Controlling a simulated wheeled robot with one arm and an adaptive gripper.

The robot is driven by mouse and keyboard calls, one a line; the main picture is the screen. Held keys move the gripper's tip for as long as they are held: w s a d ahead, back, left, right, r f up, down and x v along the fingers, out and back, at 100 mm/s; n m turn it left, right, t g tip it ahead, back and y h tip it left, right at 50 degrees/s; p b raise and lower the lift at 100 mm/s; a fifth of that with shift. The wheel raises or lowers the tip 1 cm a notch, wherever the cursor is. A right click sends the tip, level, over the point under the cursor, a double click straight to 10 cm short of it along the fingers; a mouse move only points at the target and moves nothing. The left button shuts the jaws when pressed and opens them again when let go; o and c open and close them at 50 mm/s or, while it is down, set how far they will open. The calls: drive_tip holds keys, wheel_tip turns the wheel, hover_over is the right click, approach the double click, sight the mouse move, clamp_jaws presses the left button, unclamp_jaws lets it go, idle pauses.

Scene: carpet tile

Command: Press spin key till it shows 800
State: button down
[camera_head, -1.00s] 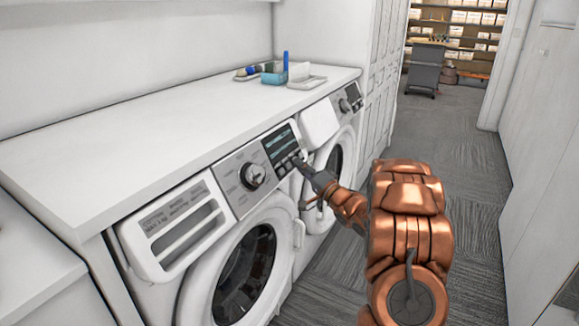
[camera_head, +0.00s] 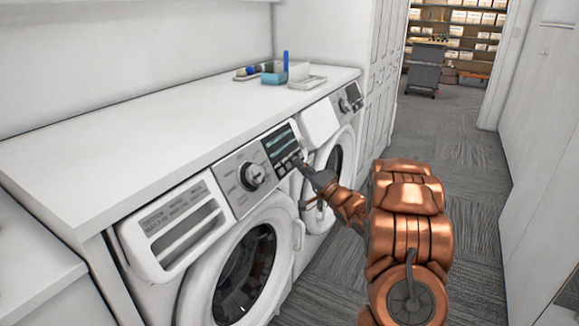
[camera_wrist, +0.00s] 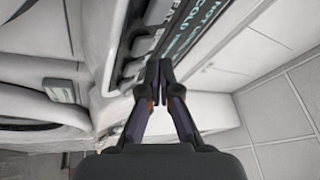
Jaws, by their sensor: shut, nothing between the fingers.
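The nearer washing machine has a front panel with a round knob (camera_head: 252,176), a dark display (camera_head: 281,143) and a row of small keys (camera_head: 286,166) under the display. My gripper (camera_head: 298,163) is shut and empty, its tips at the right end of the key row. In the wrist view the closed fingertips (camera_wrist: 159,70) are close to the keys (camera_wrist: 138,66), beside the display (camera_wrist: 205,25). I cannot tell whether the tips touch a key. The display's number is too small to read, and the spin key cannot be made out.
A second washing machine (camera_head: 333,150) stands just beyond. The white countertop (camera_head: 150,140) above holds a blue container (camera_head: 274,77) and a small white tray (camera_head: 308,81). The grey carpet floor (camera_head: 470,160) is clear to the right.

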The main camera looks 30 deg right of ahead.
drive_tip(key=shift+w+a, duration=0.1)
drive_tip(key=shift+w, duration=0.05)
drive_tip(key=shift+w+a+f+p, duration=0.1)
drive_tip(key=shift+w+f+p, duration=0.1)
drive_tip(key=shift+p, duration=0.3)
drive_tip(key=shift+w+a+f, duration=0.15)
drive_tip(key=shift+w+f, duration=0.05)
drive_tip(key=shift+w, duration=0.1)
idle(0.7)
drive_tip(key=shift+s+r+p, duration=0.1)
drive_tip(key=shift+p, duration=0.25)
drive_tip(key=shift+s+d+r+p, duration=0.35)
drive_tip(key=shift+s+p, duration=0.1)
drive_tip(key=shift+s, duration=0.1)
drive_tip(key=s+p, duration=0.1)
drive_tip(key=s+d+r, duration=0.1)
drive_tip(key=s+d+r+p, duration=0.1)
drive_tip(key=shift+s+d+r+p, duration=0.1)
drive_tip(key=shift+s+d+p, duration=0.05)
drive_tip(key=shift+s+p, duration=0.2)
